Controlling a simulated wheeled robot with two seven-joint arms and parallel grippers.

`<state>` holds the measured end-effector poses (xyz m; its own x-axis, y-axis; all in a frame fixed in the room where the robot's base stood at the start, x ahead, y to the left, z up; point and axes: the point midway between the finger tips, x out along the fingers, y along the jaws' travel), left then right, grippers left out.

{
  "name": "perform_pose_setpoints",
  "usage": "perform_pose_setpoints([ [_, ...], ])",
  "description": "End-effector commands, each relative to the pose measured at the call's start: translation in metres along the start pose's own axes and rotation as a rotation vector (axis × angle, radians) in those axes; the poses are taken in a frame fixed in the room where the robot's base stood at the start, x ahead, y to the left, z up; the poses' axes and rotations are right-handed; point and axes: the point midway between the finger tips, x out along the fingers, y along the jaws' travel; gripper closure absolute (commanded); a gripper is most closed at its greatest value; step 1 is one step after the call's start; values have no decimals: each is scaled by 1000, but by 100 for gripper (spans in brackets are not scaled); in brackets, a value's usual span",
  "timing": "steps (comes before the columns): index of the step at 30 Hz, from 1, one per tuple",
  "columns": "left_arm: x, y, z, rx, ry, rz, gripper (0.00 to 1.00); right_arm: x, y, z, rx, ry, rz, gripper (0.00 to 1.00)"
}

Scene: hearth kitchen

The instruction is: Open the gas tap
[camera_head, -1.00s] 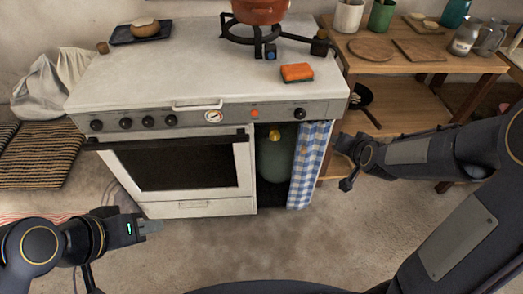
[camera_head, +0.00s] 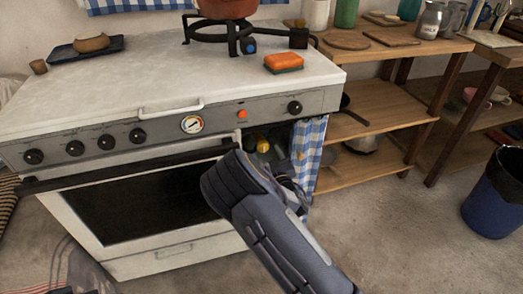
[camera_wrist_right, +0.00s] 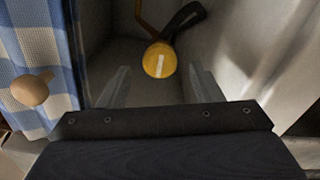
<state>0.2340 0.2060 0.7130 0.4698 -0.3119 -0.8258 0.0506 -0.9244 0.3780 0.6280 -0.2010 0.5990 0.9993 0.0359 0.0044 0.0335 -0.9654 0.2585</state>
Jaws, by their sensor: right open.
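The gas tap (camera_head: 263,146) is a yellow round knob inside the open compartment at the right of the stove. In the right wrist view the tap (camera_wrist_right: 155,66) shows a white stripe, upright in the picture, with a black part behind it. My right gripper (camera_wrist_right: 159,70) is open, its two fingers on either side of the tap in that picture; I cannot tell whether they touch it. In the head view my right arm covers the gripper's fingers and most of the compartment, hiding the gas bottle.
A blue checked curtain (camera_head: 311,140) hangs beside the compartment; in the wrist view a round wooden knob (camera_wrist_right: 30,91) is in front of it. The stove top (camera_head: 130,85) holds an orange sponge (camera_head: 283,63). Wooden shelves (camera_head: 375,110) and a blue bin (camera_head: 494,199) stand right.

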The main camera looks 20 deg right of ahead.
Motion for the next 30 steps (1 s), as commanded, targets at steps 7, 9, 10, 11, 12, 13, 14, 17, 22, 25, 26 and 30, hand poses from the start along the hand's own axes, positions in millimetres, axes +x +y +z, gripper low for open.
perform_pose_setpoints([
  [7,6,-3,3,0,-1,0,71,36,0,2,-1,0,0,41],
  [9,7,-3,4,0,-1,0,71,42,0,2,-1,-1,1,41],
  [10,7,-3,4,0,-1,0,71,44,0,2,-1,-2,0,41],
  [11,7,-3,4,0,-1,0,71,45,0,1,-1,-2,0,41],
  [12,7,-3,4,0,-1,0,71,46,0,1,0,-2,0,41],
  [13,7,-3,4,0,-1,0,71,47,0,1,0,-2,1,41],
  [14,7,-3,4,0,-1,0,71,47,0,1,0,-3,1,41],
  [17,7,-3,4,0,-1,0,71,47,0,1,0,-3,1,41],
  [22,7,-3,4,0,-1,0,71,47,0,1,0,-3,1,53],
  [25,7,-3,4,0,-1,0,71,47,0,1,0,-3,1,66],
  [26,7,-3,4,0,-1,0,71,46,0,1,0,-3,1,70],
  [30,7,-3,4,0,-1,0,71,46,0,1,0,-3,1,86],
])
